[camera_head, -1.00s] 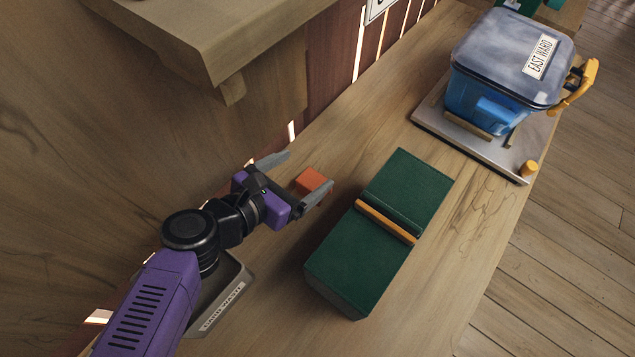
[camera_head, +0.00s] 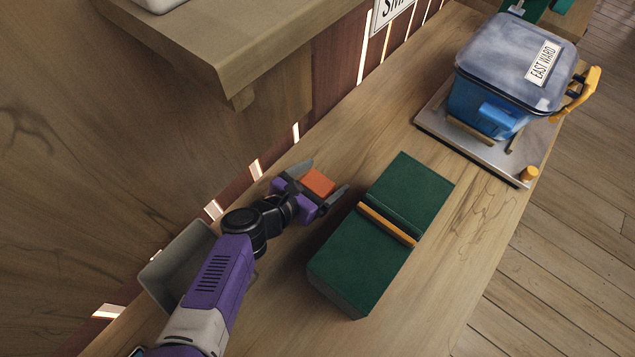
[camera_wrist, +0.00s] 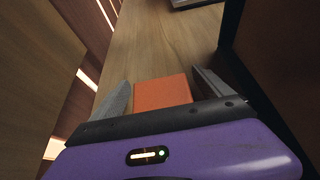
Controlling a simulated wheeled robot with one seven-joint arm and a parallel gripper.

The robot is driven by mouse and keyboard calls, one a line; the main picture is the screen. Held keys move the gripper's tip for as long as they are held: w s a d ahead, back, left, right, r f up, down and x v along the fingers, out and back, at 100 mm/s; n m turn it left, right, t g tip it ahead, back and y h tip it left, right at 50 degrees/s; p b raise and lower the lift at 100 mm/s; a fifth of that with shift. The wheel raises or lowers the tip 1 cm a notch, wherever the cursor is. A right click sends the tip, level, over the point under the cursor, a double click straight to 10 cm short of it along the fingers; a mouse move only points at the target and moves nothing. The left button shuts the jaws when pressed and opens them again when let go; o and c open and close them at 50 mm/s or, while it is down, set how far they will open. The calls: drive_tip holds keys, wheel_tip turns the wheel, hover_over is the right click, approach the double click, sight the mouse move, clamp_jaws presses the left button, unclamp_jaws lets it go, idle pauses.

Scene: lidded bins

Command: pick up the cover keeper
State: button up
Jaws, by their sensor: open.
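An orange block (camera_head: 318,182), which I take to be the cover keeper, rests on the wooden bench between the wall side and a long green box. My gripper (camera_head: 325,177) is open, with one grey finger on each side of the block. In the wrist view the block (camera_wrist: 161,92) lies between the two fingers, a little nearer the right one. I cannot tell whether either finger touches it. The block's near lower part is hidden behind my gripper's body.
The green box (camera_head: 370,250) with an orange strip (camera_head: 387,223) stands close to the right of my gripper. A blue lidded bin (camera_head: 490,100) sits on a metal plate (camera_head: 440,135) farther back. A grey bin (camera_head: 170,265) is beside my arm. A wooden shelf (camera_head: 215,45) overhangs at upper left.

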drive_tip(key=shift+w+d+f, duration=0.25)
drive_tip(key=shift+w+d, duration=0.05)
drive_tip(key=c, duration=1.4)
drive_tip(key=shift+c, duration=0.2)
